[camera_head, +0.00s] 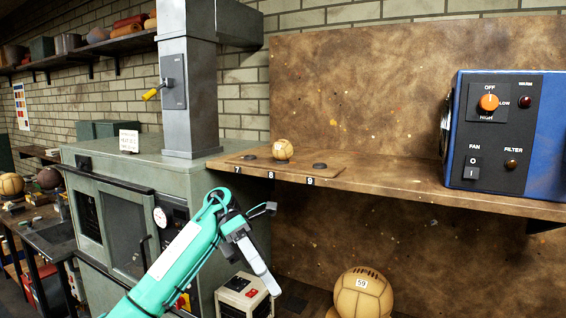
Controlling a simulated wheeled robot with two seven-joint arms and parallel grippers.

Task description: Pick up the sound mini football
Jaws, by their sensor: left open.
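A small tan panelled mini football (283,149) sits on a thin board on the brown wall shelf, above the label 8. Whether it is sound cannot be told at this size. My left gripper (272,249), at the end of a teal arm, is open and empty. In the picture it is below the shelf and below the small ball, well apart from it. My right gripper is not in view.
Dark discs lie bare at label 7 (249,157) and label 9 (319,166). The shelf edge (420,194) overhangs my gripper's area. A blue control box (510,132) stands on the shelf at right. A larger ball marked 59 (375,303) is below. A grey-green oven (120,190) stands at left.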

